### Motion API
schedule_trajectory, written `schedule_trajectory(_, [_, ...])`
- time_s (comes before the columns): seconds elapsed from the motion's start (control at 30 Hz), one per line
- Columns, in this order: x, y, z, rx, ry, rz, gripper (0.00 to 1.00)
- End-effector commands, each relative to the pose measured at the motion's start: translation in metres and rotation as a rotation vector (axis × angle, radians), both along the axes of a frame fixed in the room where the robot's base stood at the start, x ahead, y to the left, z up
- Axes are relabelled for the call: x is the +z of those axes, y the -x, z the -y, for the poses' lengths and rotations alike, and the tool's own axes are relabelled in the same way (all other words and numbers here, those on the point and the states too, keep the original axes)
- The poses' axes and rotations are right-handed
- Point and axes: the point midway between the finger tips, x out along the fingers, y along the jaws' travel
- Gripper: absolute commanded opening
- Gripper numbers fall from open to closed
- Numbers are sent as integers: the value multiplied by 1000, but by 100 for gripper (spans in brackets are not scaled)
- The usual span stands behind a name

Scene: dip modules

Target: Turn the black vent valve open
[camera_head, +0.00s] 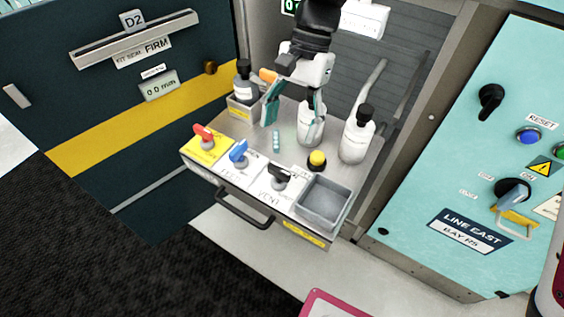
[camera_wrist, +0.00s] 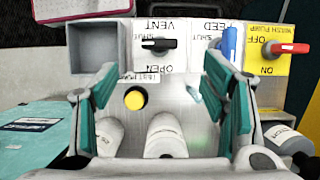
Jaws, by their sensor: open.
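The black vent valve (camera_head: 280,178) sits on a white plate marked VENT at the front of the panel, left of the grey bin. In the wrist view the black valve (camera_wrist: 157,44) shows at top centre, its handle lying sideways with a pale tip at the left. The word OPEN is printed below it there. My gripper (camera_head: 294,108) is open and empty above the back of the panel, near the white bottles, apart from the valve. In the wrist view its teal fingers (camera_wrist: 160,80) are spread wide, with the valve beyond their tips.
The blue feed valve (camera_head: 238,152) and red valve (camera_head: 204,136) stand left of the black one. A yellow button (camera_head: 317,159) is behind it and the grey bin (camera_head: 325,200) right.

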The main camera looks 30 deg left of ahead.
Motion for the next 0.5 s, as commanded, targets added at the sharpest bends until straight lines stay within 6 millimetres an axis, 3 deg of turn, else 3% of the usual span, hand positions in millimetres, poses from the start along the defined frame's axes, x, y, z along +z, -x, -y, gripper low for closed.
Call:
schedule_trajectory(0.3, [-60, 24, -1, 2, 1, -1, 67])
schedule_trajectory(0.5, [-85, 34, -2, 2, 1, 0, 67])
